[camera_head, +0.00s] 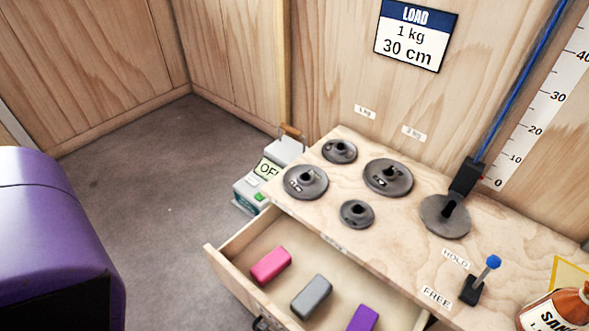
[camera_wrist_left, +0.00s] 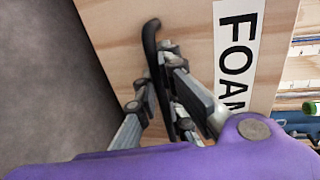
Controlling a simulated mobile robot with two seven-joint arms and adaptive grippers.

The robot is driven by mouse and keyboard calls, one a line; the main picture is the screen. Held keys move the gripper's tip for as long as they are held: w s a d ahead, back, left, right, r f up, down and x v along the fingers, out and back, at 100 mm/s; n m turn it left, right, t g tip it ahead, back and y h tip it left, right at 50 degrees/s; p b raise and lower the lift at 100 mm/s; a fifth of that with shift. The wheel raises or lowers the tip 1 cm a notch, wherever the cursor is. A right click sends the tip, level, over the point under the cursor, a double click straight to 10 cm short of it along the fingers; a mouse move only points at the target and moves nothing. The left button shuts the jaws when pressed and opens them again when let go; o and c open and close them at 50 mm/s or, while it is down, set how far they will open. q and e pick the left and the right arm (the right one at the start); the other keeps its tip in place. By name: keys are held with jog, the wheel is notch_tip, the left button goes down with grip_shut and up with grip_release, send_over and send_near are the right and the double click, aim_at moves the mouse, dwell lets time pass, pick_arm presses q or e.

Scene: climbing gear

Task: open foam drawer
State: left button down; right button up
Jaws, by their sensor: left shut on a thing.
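The foam drawer (camera_head: 227,257) is pulled out from the wooden bench in the head view. Inside lie a pink block (camera_head: 271,265), a grey block (camera_head: 312,296) and a purple block (camera_head: 363,319). Its black handle (camera_head: 259,324) shows only partly at the bottom edge. In the left wrist view the drawer front (camera_wrist_left: 190,20) carries a FOAM label (camera_wrist_left: 237,55). My left gripper (camera_wrist_left: 165,82) is shut on the black handle (camera_wrist_left: 151,36), with fingers on both sides of it. The gripper is out of the head view. My right gripper is in neither view.
The bench top (camera_head: 330,200) holds several grey weight discs (camera_head: 388,177), a blue-knobbed lever (camera_head: 480,280) and a bottle (camera_head: 560,310). Grey floor (camera_head: 140,170) to the left is clear.

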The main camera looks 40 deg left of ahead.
pick_arm(q)
jog(key=f+v, duration=0.1)
jog(key=v, duration=0.6)
jog(key=shift+f+b, duration=0.2)
jog(key=shift+b, duration=0.1)
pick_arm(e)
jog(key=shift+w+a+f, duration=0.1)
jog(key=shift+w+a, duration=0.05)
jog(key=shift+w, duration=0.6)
pick_arm(q)
jog(key=shift+s, duration=0.1)
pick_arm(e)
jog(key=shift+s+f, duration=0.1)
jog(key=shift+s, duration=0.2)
pick_arm(q)
jog(key=c, duration=2.1)
grip_release()
jog(key=v, duration=1.2)
